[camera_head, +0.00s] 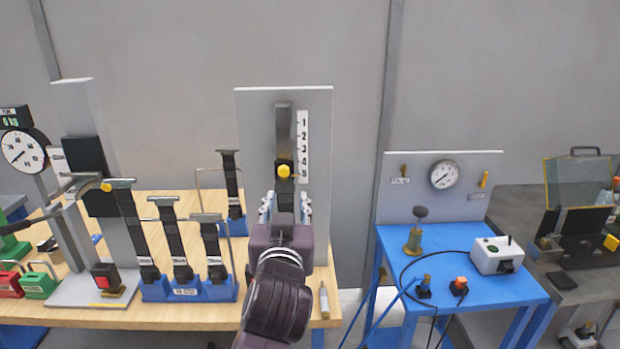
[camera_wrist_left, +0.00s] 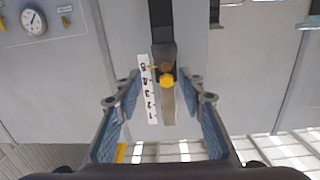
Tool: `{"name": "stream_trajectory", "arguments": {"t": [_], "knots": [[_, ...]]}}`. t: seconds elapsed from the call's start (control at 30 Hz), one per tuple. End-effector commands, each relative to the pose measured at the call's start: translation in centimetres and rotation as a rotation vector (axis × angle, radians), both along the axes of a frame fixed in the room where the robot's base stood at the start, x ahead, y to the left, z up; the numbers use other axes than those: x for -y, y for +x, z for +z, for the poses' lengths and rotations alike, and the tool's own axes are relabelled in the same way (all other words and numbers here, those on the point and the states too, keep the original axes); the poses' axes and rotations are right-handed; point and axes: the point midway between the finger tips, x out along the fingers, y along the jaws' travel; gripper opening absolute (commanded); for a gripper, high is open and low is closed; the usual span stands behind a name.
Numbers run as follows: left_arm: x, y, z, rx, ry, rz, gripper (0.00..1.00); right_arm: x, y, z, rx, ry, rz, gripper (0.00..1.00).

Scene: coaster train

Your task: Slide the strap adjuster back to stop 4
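The strap adjuster (camera_head: 284,171) has a yellow knob on a dark vertical strap (camera_head: 284,125) on a grey upright panel (camera_head: 322,215). A white scale (camera_head: 303,147) marked 1 to 5 runs beside it, and the knob sits about level with 5. The yellow knob (camera_wrist_left: 167,81) shows between the fingers in the left wrist view, where the scale (camera_wrist_left: 147,90) appears inverted. My left gripper (camera_head: 285,207) is open and empty, just below the knob in the head view. Its spread fingers (camera_wrist_left: 160,88) show no contact with the knob. My right gripper is not in view.
Left of the panel, a wooden bench (camera_head: 205,318) holds a blue rack (camera_head: 190,291) with several upright straps, and a red-button box (camera_head: 106,277). A blue table (camera_head: 450,246) with a gauge panel (camera_head: 372,203) stands to the right. Open space shows between bench and table.

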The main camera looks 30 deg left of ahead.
Motion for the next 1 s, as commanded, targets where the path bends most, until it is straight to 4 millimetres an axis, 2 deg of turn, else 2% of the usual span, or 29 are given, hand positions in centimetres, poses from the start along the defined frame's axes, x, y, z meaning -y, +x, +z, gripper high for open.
{"name": "stream_trajectory", "arguments": {"t": [0.03,0.17,0.6,0.77,1.0], "knots": [[-0.3,-0.4,1.6,0.038,-0.005,0.015,0.36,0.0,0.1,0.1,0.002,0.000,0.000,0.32],[-1.0,-0.5,3.2,0.076,-0.009,0.032,0.36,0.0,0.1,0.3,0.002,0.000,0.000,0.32],[-4.2,4.9,3.2,0.072,-0.005,0.031,0.36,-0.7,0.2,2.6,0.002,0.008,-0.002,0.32],[-4.7,5.7,3.0,0.072,-0.008,0.030,0.36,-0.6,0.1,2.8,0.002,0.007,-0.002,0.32],[-4.8,5.8,2.9,0.073,-0.008,0.029,0.36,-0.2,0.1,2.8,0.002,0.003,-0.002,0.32]]}}
